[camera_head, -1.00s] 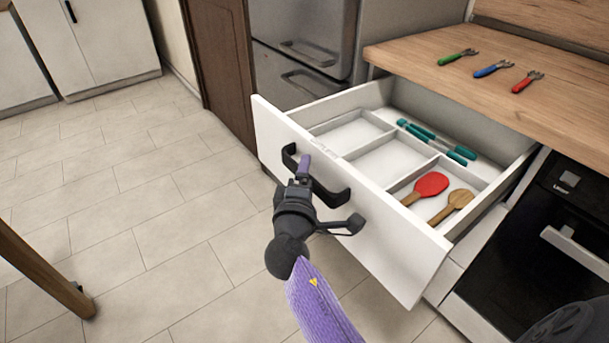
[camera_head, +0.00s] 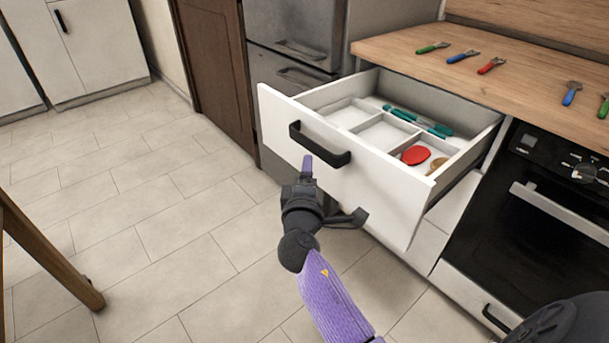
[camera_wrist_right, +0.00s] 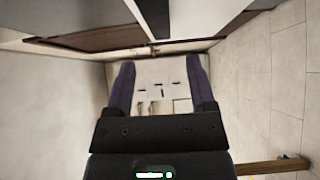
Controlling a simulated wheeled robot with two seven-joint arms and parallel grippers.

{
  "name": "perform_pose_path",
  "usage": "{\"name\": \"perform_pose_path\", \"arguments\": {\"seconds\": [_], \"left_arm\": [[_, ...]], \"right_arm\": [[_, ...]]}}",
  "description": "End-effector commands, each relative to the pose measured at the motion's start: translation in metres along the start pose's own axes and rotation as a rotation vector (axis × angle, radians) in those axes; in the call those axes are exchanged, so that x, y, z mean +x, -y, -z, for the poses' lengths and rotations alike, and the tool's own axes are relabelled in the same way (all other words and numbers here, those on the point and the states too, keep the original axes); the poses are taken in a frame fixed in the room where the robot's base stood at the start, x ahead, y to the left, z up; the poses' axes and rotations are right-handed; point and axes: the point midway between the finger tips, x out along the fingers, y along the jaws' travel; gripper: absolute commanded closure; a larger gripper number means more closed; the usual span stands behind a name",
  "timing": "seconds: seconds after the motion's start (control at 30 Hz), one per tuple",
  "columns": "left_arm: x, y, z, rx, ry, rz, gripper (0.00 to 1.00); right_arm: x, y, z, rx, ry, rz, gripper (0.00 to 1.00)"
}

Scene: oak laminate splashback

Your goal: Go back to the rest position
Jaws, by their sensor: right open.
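My right gripper (camera_head: 306,170) is in front of the open drawer, its fingertips just below the black handle (camera_head: 320,148) in the picture. It holds nothing. In the right wrist view its two purple fingers (camera_wrist_right: 163,82) are spread apart with nothing between them. The white drawer (camera_head: 375,195) stands pulled out under the counter. In its compartments are teal-handled utensils (camera_head: 418,120), a red spoon-like utensil (camera_head: 415,155) and a wooden one (camera_head: 437,166), partly hidden by the drawer front. My left gripper is not in view.
The wooden counter (camera_head: 520,85) carries several small tools with green, blue and red handles. A black oven (camera_head: 530,200) is right of the drawer. A wooden table leg (camera_head: 45,255) stands at left. The tiled floor (camera_head: 170,210) between is clear.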

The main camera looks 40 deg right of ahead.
Motion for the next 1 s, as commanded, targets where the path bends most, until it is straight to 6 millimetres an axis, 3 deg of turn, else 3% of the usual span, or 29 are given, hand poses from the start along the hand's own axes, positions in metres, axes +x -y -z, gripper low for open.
{"name": "perform_pose_path", "arguments": {"seconds": [0.17,0.23,0.27,0.37,0.4,0.47,0.5,0.63,0.7,0.8,0.9,1.0], "left_arm": [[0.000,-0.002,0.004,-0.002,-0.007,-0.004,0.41],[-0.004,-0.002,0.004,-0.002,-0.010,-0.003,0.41],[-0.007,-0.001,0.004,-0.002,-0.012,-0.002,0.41],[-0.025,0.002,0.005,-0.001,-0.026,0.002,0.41],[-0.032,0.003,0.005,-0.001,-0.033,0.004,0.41],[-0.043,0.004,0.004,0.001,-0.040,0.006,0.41],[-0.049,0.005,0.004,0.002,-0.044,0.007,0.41],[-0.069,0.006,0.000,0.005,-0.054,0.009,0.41],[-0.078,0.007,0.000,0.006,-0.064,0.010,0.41],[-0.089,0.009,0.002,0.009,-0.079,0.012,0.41],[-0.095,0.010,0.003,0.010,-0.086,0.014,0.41],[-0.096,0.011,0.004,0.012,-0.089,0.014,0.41]], "right_arm": [[0.000,0.001,0.000,0.000,-0.001,0.003,0.29],[-0.004,0.013,0.002,0.005,-0.021,0.044,0.29],[-0.007,0.025,0.004,0.010,-0.040,0.086,0.29],[-0.037,0.097,0.004,0.056,-0.118,0.332,0.29],[-0.059,0.133,-0.001,0.086,-0.137,0.459,0.29],[-0.099,0.183,-0.016,0.134,-0.139,0.650,0.29],[-0.128,0.212,-0.031,0.168,-0.122,0.769,0.29],[-0.233,0.279,-0.095,0.276,0.022,1.113,0.29],[-0.290,0.297,-0.137,0.328,0.145,1.257,0.29],[-0.356,0.305,-0.193,0.384,0.331,1.390,0.29],[-0.400,0.304,-0.232,0.418,0.474,1.453,0.29],[-0.420,0.302,-0.252,0.433,0.550,1.474,0.29]]}}
